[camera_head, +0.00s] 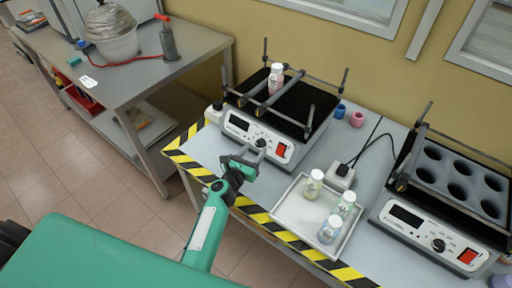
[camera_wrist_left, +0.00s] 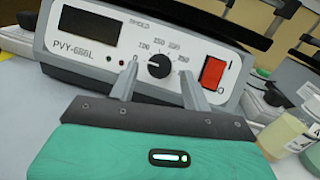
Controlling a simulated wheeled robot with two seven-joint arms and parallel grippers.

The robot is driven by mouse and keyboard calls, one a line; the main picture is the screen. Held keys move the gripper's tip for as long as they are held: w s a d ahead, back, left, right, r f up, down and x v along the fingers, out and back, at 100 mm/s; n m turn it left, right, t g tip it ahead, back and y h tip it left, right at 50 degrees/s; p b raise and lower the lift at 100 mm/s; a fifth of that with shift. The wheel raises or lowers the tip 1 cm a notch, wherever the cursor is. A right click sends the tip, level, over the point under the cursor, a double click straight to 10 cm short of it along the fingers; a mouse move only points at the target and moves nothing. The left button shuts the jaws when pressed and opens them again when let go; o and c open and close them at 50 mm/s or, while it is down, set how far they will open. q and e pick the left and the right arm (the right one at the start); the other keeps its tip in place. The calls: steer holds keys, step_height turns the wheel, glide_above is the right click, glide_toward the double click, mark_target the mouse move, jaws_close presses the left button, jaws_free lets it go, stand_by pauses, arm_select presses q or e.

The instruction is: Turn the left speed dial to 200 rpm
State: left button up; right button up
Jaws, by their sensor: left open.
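The left shaker (camera_head: 247,126) stands on the bench, its front panel facing me. Its black speed dial (camera_wrist_left: 159,65) sits mid-panel, between the dark display (camera_wrist_left: 90,33) and the red switch (camera_wrist_left: 213,72). Numbers ring the dial; the pointer's exact setting is too small to read. My left gripper (camera_head: 252,158) is at the panel; in the wrist view (camera_wrist_left: 158,78) its open fingers stand left and right of the dial, slightly low, with gaps on both sides. My right gripper is out of view.
A capped bottle (camera_head: 276,78) stands on the left shaker's platform. A tray (camera_head: 290,213) with three bottles lies to the right, near a power strip (camera_head: 341,175). A second shaker (camera_head: 400,232) stands at far right. Striped tape marks the bench's front edge.

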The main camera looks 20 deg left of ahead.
arm_select(q)
steer(key=shift+x, duration=0.95)
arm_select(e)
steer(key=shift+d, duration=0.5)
arm_select(q)
steer(key=c, duration=1)
steer(key=shift+o, duration=0.2)
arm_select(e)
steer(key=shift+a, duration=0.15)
